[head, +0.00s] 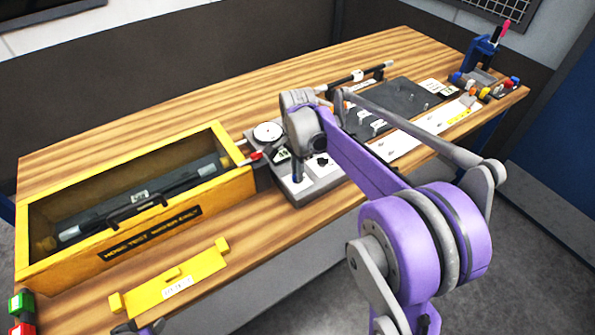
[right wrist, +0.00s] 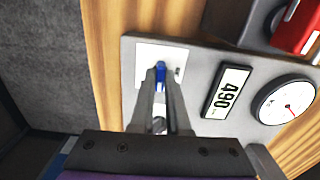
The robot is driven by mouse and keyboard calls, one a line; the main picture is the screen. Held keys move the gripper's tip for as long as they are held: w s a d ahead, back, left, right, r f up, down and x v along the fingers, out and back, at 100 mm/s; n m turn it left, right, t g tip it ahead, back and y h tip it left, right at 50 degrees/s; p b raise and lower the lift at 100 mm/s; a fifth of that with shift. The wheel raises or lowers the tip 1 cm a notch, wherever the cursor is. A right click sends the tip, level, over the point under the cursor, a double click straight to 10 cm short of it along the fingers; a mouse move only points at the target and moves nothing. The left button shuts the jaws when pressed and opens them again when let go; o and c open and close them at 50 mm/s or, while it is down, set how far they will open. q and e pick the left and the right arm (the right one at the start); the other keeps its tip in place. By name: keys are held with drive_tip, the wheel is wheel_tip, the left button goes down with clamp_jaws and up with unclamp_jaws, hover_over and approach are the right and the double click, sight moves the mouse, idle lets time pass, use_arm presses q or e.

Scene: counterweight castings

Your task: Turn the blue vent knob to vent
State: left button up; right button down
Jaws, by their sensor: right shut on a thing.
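The blue vent knob (right wrist: 160,74) sits on a white plate (right wrist: 147,52) at the corner of a grey panel (right wrist: 198,62) in the right wrist view. My right gripper (right wrist: 161,88) is shut on the knob, with one finger on each side of it. The fingers cover part of the knob, and I cannot read any marks for its position. In the head view my right gripper (head: 297,170) points down at the near-left part of the panel (head: 312,192), and the knob is hidden there. My left gripper is not clearly in view.
On the panel are a display reading 490 (right wrist: 228,92) and a round dial gauge (right wrist: 286,102). A red part (right wrist: 298,24) is beyond them. A yellow box (head: 228,193) stands left of the panel, with a yellow plate (head: 178,284) in front. Bare tabletop (head: 262,218) lies between.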

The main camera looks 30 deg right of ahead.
drive_tip(key=n, duration=0.4)
drive_tip(key=shift+b, duration=0.35)
drive_tip(key=n, duration=0.4)
drive_tip(key=shift+n, duration=0.4)
drive_tip(key=n, duration=0.4)
drive_tip(key=shift+n+b, duration=0.3)
drive_tip(key=shift+b, duration=0.1)
drive_tip(key=shift+n, duration=1.9)
drive_tip(key=c, duration=0.9)
unclamp_jaws()
drive_tip(key=shift+r, duration=0.15)
